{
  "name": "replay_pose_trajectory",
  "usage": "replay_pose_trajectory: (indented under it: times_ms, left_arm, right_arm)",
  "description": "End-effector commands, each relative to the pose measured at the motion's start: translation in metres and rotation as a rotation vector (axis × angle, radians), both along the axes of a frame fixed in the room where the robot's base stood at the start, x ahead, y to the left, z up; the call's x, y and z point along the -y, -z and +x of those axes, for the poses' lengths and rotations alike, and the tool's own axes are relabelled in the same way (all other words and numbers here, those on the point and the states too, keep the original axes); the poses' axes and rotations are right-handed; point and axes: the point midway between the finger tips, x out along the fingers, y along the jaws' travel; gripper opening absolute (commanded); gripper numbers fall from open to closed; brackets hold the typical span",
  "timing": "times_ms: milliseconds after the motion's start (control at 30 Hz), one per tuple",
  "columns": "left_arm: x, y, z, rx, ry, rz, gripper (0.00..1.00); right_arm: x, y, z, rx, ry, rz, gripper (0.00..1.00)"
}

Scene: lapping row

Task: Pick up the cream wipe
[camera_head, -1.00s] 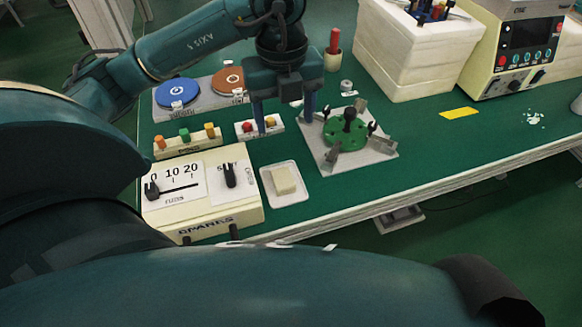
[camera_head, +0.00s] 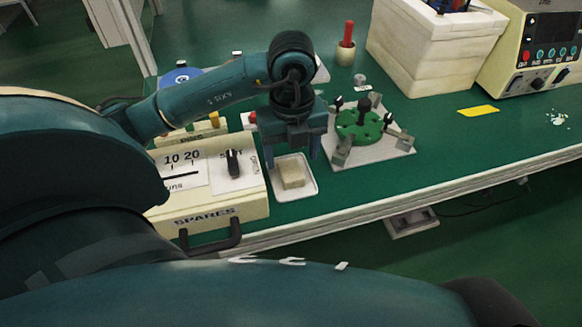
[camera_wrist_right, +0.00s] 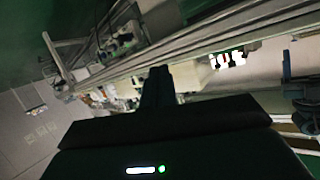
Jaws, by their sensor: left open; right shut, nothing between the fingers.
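The cream wipe (camera_head: 292,174) is a small block-shaped pad lying on a white tray (camera_head: 305,190) near the front edge of the green bench. My left gripper (camera_head: 291,164) is open, pointing down, with its fingers above and just behind the wipe. One finger shows to the left of the wipe and one to the right; I cannot tell how high they are. The wipe is not held. My right gripper (camera_wrist_right: 158,88) shows only in the right wrist view, dark, shut and empty.
A cream box marked SPARES (camera_head: 210,200) with a slider and handle stands left of the tray. A fixture plate with a green disc (camera_head: 360,125) and upright clamps stands to the right. A white foam box (camera_head: 430,50) and an instrument (camera_head: 535,50) are behind.

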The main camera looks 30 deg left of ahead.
Motion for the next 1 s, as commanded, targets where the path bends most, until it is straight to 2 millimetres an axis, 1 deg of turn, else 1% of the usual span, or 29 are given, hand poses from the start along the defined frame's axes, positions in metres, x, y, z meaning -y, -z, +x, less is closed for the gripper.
replay_pose_trajectory:
  times_ms: [33,100,200,300,500,567,1000]
  left_arm:
    - [-0.001,0.011,-0.002,-0.006,-0.001,0.001,0.65]
    - [-0.001,0.022,-0.003,-0.006,-0.001,0.0,0.65]
    - [-0.001,0.033,-0.003,-0.004,-0.001,0.0,0.65]
    - [-0.001,0.037,-0.002,-0.001,-0.001,0.0,0.65]
    - [-0.001,0.037,-0.002,0.0,0.0,0.0,0.65]
    - [-0.001,0.037,-0.002,0.0,0.0,0.0,0.61]
    - [-0.001,0.037,-0.002,0.0,0.0,0.0,0.25]
  right_arm:
    - [0.0,0.001,0.0,0.002,0.0,0.0,0.0]
    - [0.0,0.001,0.0,0.008,0.0,-0.001,0.0]
    - [0.0,-0.001,0.001,0.017,0.0,-0.001,0.0]
    - [0.0,-0.004,0.001,0.026,0.0,0.0,0.0]
    - [0.0,-0.007,0.001,0.03,-0.001,0.001,0.0]
    - [0.0,-0.006,0.001,0.029,-0.001,0.001,0.0]
    - [0.0,-0.001,-0.001,0.015,-0.002,-0.002,0.0]
